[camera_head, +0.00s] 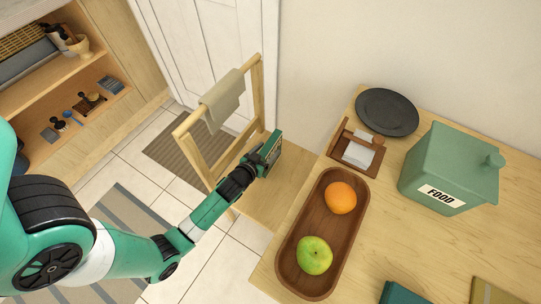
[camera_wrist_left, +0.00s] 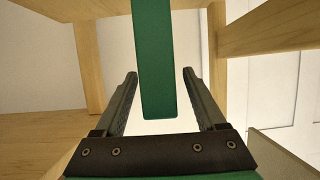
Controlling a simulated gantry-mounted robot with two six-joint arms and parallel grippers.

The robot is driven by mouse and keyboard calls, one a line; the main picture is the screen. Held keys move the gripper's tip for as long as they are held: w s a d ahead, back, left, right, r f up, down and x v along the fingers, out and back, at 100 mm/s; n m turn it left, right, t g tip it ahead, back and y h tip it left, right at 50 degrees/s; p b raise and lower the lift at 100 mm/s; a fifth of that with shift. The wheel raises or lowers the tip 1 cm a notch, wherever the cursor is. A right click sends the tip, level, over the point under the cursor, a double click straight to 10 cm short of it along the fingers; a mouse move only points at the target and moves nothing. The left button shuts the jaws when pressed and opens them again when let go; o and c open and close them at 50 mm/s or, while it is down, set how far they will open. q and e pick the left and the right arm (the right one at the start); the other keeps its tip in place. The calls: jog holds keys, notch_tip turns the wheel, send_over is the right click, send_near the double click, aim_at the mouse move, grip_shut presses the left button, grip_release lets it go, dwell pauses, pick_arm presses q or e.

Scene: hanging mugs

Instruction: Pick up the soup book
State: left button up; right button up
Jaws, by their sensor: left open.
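My left gripper (camera_head: 262,163) is at this book, at the end of the outstretched left arm. In the left wrist view the green book (camera_wrist_left: 154,60) shows edge-on between the two fingers of my open left gripper (camera_wrist_left: 160,78). Gaps show on both sides of it, so the fingers are apart from it. My right gripper is out of view.
The counter holds a wooden tray (camera_head: 284,262) with an orange and an apple, a napkin holder (camera_head: 339,141), a dark plate (camera_head: 387,111) and a green FOOD box (camera_head: 450,168).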

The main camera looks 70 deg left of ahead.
pick_arm(q)
jog(key=x, duration=0.2)
jog(key=shift+w+a+f, duration=0.1)
jog(key=shift+w+a, duration=0.1)
jog(key=shift+w, duration=0.1)
jog(key=shift+c, duration=0.3)
grip_shut()
dwell(0.8)
